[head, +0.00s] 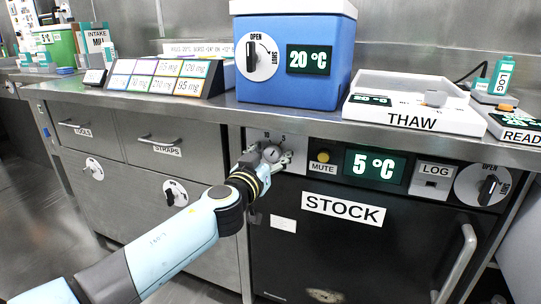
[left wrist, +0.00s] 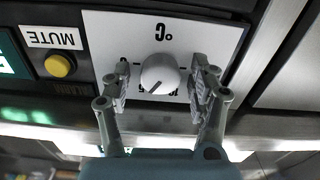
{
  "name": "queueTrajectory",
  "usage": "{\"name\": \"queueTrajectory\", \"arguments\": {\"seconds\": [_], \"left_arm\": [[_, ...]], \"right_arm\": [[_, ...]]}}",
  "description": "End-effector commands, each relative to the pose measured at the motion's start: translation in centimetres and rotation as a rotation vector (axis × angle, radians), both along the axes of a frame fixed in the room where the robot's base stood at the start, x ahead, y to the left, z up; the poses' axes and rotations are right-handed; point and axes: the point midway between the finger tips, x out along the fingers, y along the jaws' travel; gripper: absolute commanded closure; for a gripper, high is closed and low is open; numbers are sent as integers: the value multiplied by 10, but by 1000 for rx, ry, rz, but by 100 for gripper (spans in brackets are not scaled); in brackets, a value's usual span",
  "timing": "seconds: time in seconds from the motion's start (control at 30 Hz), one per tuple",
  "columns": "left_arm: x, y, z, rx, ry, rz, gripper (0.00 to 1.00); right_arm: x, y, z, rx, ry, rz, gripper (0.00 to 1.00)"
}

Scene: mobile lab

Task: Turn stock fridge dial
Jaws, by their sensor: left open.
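The stock fridge (head: 400,255) is a black front under the counter, labelled STOCK, with a display (head: 375,166) reading 5 °C. Its dial (head: 272,154) is a round pale knob on a white °C scale plate at the fridge's upper left. In the left wrist view, which is upside down, the dial (left wrist: 160,72) shows a dark pointer line towards the lower left of the picture. My left gripper (head: 274,157) is open at the dial. In the wrist view its fingers (left wrist: 160,82) stand on both sides of the knob, with gaps visible. My right gripper is not in view.
A yellow MUTE button (head: 323,156) sits just right of the dial, then a LOG slot (head: 433,178) and an OPEN/SHUT knob (head: 488,190). The counter edge (head: 300,120) runs just above. A blue 20 °C box (head: 290,90) and white THAW tray (head: 410,118) stand on top.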

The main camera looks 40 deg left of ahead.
Motion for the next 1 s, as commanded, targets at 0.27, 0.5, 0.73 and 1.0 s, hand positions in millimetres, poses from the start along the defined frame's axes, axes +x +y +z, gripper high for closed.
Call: {"name": "queueTrajectory", "arguments": {"seconds": [0.27, 0.5, 0.73, 1.0], "left_arm": [[0, 0, 0, 0, 1, 0, 50], [0, 0, 0, 0, 1, 0, 81], [0, 0, -1, 3, 2, 0, 94], [0, 0, -2, 75, 19, -1, 94]], "right_arm": [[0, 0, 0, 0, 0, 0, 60], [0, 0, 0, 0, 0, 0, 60], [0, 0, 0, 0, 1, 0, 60], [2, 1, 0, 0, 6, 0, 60]]}}
